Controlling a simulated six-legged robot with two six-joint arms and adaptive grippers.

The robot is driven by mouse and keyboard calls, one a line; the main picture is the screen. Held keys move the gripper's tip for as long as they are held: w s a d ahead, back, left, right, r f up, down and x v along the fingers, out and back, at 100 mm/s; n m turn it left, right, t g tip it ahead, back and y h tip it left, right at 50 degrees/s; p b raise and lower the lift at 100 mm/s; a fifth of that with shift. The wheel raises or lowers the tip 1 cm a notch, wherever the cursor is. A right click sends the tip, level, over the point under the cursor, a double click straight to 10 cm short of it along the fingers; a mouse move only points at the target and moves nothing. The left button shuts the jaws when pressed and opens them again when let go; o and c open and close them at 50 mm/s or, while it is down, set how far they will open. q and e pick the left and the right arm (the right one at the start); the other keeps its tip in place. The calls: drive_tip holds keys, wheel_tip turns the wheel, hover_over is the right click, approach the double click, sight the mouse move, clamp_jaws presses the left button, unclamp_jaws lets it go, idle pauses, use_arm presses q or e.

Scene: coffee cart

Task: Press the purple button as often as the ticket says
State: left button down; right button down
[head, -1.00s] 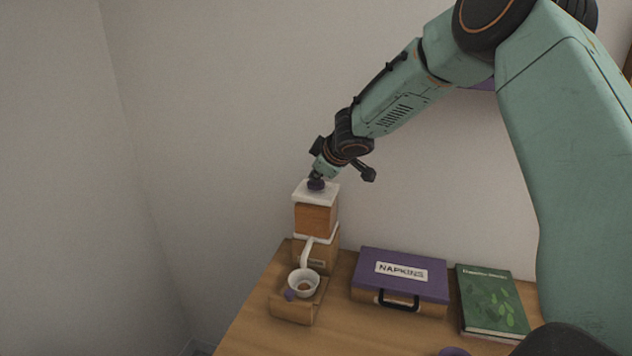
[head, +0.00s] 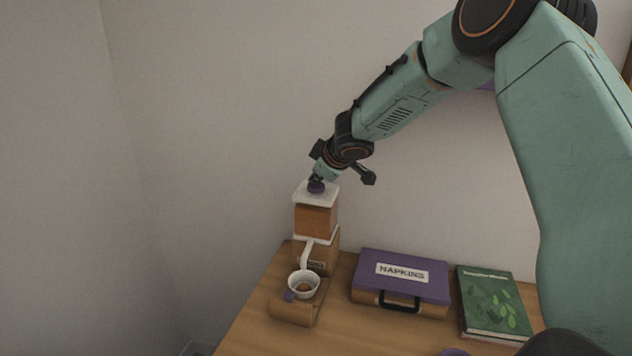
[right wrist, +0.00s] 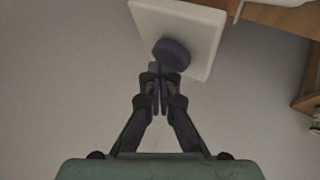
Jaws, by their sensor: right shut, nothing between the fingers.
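A wooden dispenser (head: 316,220) with a white top stands at the back left of the wooden table. The purple button (head: 316,187) sits on its white top and also shows in the right wrist view (right wrist: 172,54). My right gripper (head: 317,178) is shut and empty, its tips at the button; it also shows in the right wrist view (right wrist: 160,105). I cannot tell whether the tips touch the button. A white cup (head: 304,283) with brown contents stands under the spout on a wooden ledge. I see no readable ticket. My left gripper is not in view.
A purple-lidded napkins box (head: 402,275) with a black handle stands right of the dispenser. A green book (head: 492,303) lies to its right. A purple thing shows partly at the bottom edge. A wall stands close behind.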

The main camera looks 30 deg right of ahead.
sight(317, 186)
drive_tip(key=shift+d+r+p, duration=0.1)
drive_tip(key=shift+r+p, duration=1.05)
drive_tip(key=shift+r, duration=0.05)
drive_tip(key=shift+r+p, duration=0.75)
drive_tip(key=shift+r, duration=0.05)
wheel_tip(317, 186, up, 3)
drive_tip(key=p, duration=0.3)
drive_tip(key=shift+r, duration=0.2)
